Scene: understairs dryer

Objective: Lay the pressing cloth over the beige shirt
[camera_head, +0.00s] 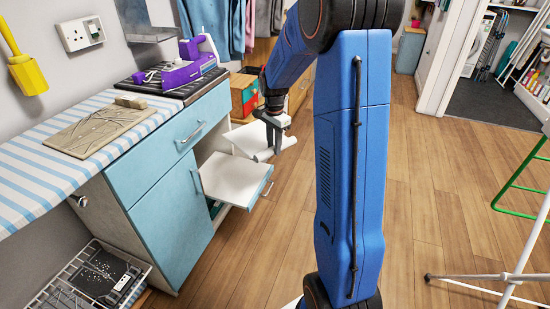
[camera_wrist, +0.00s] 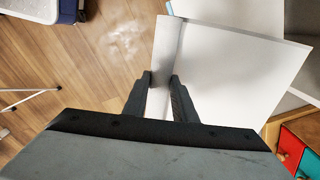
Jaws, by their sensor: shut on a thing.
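The beige shirt (camera_head: 100,127) lies flat on the blue-and-white striped worktop at the left in the head view, with dark crease-like lines on it. My gripper (camera_head: 272,122) is well to the right of it, beyond the worktop's edge and pointing down. It is shut on a white sheet-like piece (camera_head: 246,139), which appears to be the pressing cloth. In the wrist view, my fingers (camera_wrist: 160,88) pinch its grey-shaded raised edge, and the pale cloth (camera_wrist: 228,72) spreads to the right. Its underside is hidden.
An open white pull-out with a blue front (camera_head: 228,180) juts from the blue cabinet (camera_head: 165,205), low and near the cloth. A purple iron (camera_head: 190,68) stands behind the shirt. A wire rack (camera_head: 88,278) is below.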

